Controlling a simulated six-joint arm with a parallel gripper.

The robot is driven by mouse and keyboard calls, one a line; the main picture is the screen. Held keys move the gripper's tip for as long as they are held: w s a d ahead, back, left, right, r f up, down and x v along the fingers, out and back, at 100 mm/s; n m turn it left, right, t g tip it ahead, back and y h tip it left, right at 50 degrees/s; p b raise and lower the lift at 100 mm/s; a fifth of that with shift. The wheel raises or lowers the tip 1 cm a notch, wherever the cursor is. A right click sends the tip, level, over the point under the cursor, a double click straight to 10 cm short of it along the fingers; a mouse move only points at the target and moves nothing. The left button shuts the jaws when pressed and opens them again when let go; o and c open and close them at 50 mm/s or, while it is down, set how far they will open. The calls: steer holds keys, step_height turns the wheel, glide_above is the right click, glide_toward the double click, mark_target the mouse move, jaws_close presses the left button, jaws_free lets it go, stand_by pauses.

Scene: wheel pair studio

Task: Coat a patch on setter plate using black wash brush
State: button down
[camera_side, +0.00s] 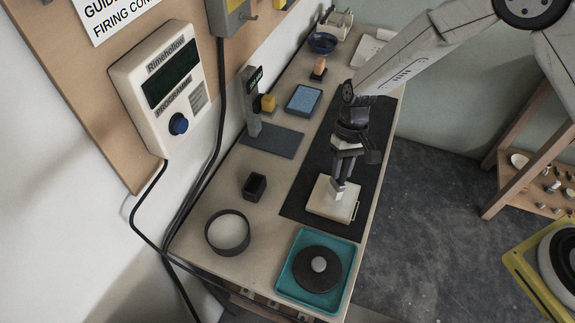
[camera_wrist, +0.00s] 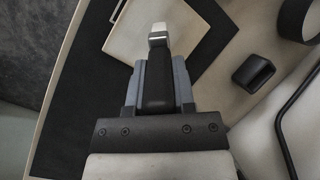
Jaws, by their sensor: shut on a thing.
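The setter plate (camera_side: 326,206), a cream square, lies on a dark mat. It also shows at the top of the wrist view (camera_wrist: 192,32). My gripper (camera_side: 342,172) is above the plate and shut on the black wash brush. In the wrist view my gripper's two grey fingers (camera_wrist: 155,75) flank the brush's dark handle (camera_wrist: 156,92). The brush ends in a pale tip (camera_wrist: 157,36) that overlaps the plate in this view. The tip appears at or just above the plate; I cannot tell whether it touches. I see no dark coated patch on the plate's visible surface.
A teal tray (camera_side: 338,249) with a dark disc stands in front of the mat (camera_side: 300,200). A dark ring (camera_side: 228,232) and a small black cup (camera_side: 254,186) stand left. A blue pad (camera_side: 304,100) and stand (camera_side: 252,103) are farther back.

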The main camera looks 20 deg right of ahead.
stand_by(0.3)
steer(key=shift+s+a, duration=0.1)
steer(key=shift+s, duration=0.05)
steer(key=shift+s+a+r, duration=0.15)
steer(key=shift+s+a, duration=0.75)
steer(key=shift+a, duration=0.25)
steer(key=shift+s+a, duration=0.35)
steer(key=shift+s, duration=0.1)
steer(key=shift+s+a, duration=0.25)
